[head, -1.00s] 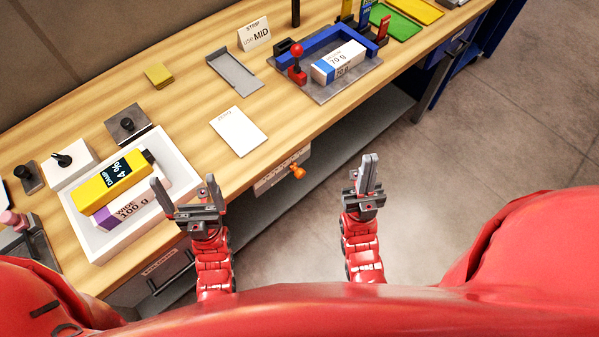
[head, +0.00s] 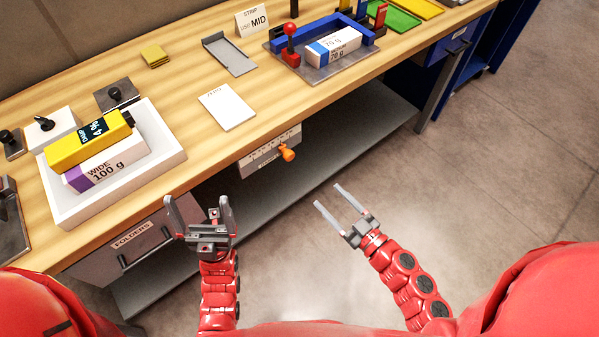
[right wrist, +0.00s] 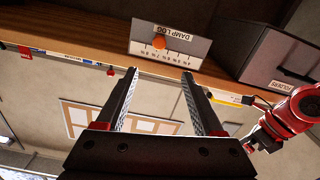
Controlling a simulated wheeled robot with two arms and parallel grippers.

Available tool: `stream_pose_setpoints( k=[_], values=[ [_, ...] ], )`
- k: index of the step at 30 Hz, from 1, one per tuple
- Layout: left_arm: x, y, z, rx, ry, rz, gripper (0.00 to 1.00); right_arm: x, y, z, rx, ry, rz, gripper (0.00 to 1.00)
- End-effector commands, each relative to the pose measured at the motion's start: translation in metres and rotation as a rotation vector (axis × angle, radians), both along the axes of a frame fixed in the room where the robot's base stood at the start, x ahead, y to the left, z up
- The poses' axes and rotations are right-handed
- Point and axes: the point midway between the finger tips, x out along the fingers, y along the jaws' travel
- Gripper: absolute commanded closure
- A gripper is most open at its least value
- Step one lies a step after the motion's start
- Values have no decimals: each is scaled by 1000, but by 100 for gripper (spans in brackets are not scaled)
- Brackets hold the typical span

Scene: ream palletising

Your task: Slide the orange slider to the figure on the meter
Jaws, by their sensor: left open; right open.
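The orange slider (head: 287,153) is a knob on a pale scale panel (head: 256,166) under the bench's front edge. In the right wrist view the orange slider (right wrist: 159,42) and the panel (right wrist: 200,46), marked DAMP LOG, appear upside down; the scale figures are too small to read surely. The yellow meter (head: 70,152) lies on the white package and shows DAMP 4%. My right gripper (head: 328,196) is open and empty, apart from the slider, to its lower right in the head view. My left gripper (head: 197,203) is open and empty, in front of the FOLDERS drawer.
The meter and a WIDE 100 g package (head: 108,166) are in a white tray (head: 165,162). A white card (head: 228,107) lies on the bench. A FOLDERS drawer (head: 112,262) is left of the panel. A grey shelf (head: 370,125) runs below. The floor right of the bench is clear.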

Motion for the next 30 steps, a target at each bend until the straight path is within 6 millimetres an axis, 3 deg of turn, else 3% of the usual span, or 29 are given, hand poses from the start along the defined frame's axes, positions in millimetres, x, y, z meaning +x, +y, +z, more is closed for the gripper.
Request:
stream_pose_setpoints(
  k=[8,21,30],
  values=[
    [0,0,3,0,-1,0,0,24,18,-1,-2,12,-3,31],
    [0,0,15,0,0,0,0,109,77,0,1,11,-7,31],
    [0,0,16,0,-1,0,0,138,98,-3,-3,13,-7,31]
  ],
)
